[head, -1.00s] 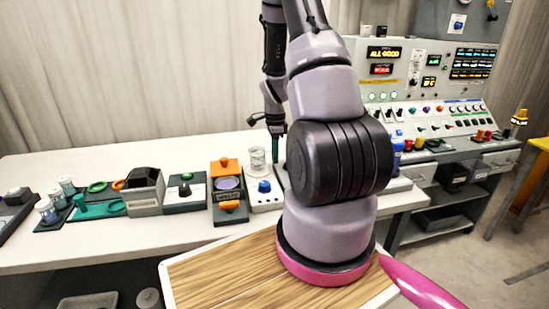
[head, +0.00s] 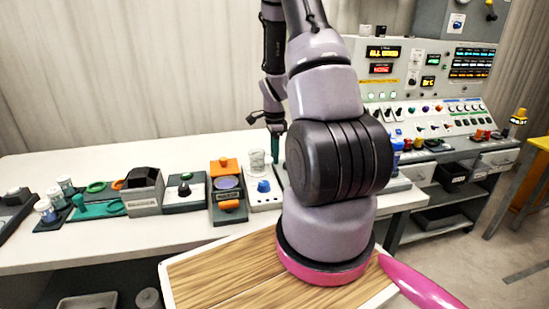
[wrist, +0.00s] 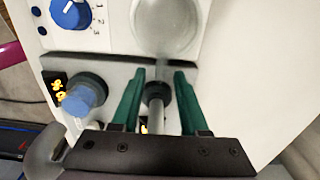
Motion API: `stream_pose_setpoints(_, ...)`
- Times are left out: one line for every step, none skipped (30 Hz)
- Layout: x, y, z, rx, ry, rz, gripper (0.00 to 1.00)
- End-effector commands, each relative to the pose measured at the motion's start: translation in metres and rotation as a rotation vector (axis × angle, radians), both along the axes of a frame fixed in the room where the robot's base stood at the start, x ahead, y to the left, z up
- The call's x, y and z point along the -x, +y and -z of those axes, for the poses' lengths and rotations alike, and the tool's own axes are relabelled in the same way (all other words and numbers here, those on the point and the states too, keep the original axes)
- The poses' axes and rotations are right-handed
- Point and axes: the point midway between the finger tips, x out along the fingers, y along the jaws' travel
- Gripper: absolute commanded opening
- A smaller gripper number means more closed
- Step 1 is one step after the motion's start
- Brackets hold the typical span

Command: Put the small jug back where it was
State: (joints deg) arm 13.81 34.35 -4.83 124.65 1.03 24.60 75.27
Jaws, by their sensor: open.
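My gripper (wrist: 160,77) is open, with its two green fingers pointing at the white unit on the bench. Between the fingers is a dark grey round piece (wrist: 157,92) with a pale stem; I cannot tell whether the fingers touch it. In the head view my gripper (head: 275,147) is partly hidden behind my own arm, just right of a clear glass vessel (head: 257,162). That vessel, possibly the small jug, stands on the white unit with a blue knob (head: 263,186). A round, clear or pale shape also shows beyond the fingers in the wrist view (wrist: 165,25).
A blue-topped piece (wrist: 82,97) stands left of the fingers in the wrist view. An orange and grey unit (head: 226,200) and other bench units stand to the left. A control console (head: 430,110) stands at the right. The back of the white bench (head: 130,155) is clear.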

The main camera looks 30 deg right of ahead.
Motion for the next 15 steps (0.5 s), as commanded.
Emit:
stream_pose_setpoints(-0.001,0.0,-0.011,0.001,-0.005,-0.002,0.44)
stream_pose_setpoints(-0.001,0.0,-0.017,0.002,-0.006,-0.001,0.44)
stream_pose_setpoints(-0.001,0.0,-0.026,0.002,-0.006,0.0,0.44)
stream_pose_setpoints(-0.002,0.0,-0.033,0.002,-0.007,-0.001,0.44)
stream_pose_setpoints(-0.001,0.0,-0.039,0.002,-0.006,-0.002,0.44)
stream_pose_setpoints(-0.001,0.001,-0.049,0.002,-0.006,-0.003,0.44)
stream_pose_setpoints(-0.001,0.001,-0.055,0.002,-0.007,-0.002,0.44)
stream_pose_setpoints(-0.001,0.0,-0.061,0.002,-0.006,0.0,0.44)
stream_pose_setpoints(-0.001,0.0,-0.069,0.002,-0.006,-0.001,0.44)
stream_pose_setpoints(-0.001,0.001,-0.075,0.001,-0.005,-0.002,0.44)
stream_pose_setpoints(-0.001,0.001,-0.08,0.001,-0.004,-0.002,0.44)
stream_pose_setpoints(-0.001,0.001,-0.086,0.001,-0.004,-0.002,0.44)
stream_pose_setpoints(-0.001,0.0,-0.091,0.0,-0.004,-0.001,0.44)
stream_pose_setpoints(-0.001,0.0,-0.094,0.0,-0.003,-0.001,0.44)
stream_pose_setpoints(-0.001,0.0,-0.098,0.001,-0.003,-0.001,0.44)
